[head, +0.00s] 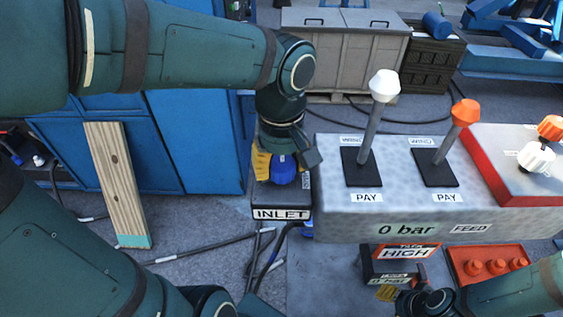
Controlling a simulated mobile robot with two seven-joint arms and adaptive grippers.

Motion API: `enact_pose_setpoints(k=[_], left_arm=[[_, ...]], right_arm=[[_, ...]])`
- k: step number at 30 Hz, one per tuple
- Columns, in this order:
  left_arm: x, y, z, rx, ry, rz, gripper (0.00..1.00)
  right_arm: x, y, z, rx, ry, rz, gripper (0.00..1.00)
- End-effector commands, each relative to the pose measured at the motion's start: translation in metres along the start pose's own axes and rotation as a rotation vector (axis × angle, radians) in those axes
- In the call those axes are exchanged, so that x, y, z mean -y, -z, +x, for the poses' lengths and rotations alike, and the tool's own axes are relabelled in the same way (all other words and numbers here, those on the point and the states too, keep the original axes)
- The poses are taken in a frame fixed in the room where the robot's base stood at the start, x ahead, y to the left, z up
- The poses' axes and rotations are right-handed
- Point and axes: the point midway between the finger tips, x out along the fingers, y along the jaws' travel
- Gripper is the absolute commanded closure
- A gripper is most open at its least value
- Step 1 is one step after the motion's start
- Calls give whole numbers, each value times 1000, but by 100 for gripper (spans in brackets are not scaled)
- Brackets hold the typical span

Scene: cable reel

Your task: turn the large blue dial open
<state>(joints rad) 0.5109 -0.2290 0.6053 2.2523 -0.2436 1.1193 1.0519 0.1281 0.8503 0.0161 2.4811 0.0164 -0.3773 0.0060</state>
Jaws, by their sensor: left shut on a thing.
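The blue dial (283,173) sits on a dark block labelled INLET (281,214), at the left end of the grey control panel. My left gripper (287,158) comes down from above and is shut on the dial, covering much of it. A yellow part (261,163) shows just left of the dial; I cannot tell what it belongs to. My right gripper (408,292) is at the lower right edge, beside a small box labelled HIGH (406,252). Its fingers are too dark and cut off to tell whether they are open.
The panel (340,225) carries a white-knobbed lever (371,130) and an orange-knobbed lever (456,130), close to my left gripper's right. A red-edged box (512,170) and a red tray (490,262) are at right. A wooden plank (118,185) leans on blue cabinets. Cables lie on the floor.

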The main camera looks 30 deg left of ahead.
Motion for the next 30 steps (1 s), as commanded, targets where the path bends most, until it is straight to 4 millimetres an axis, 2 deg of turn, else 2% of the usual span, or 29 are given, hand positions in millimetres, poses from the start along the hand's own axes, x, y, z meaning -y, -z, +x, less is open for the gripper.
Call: enact_pose_setpoints(k=[11, 30], left_arm=[[-1, 0, -1, 1, 0, 146, 86], [-3, -1, -2, -1, 0, 736, 86]], right_arm=[[1, 0, -4, 0, 1, 0, 53], [7, 3, -21, 0, 4, 0, 53]])
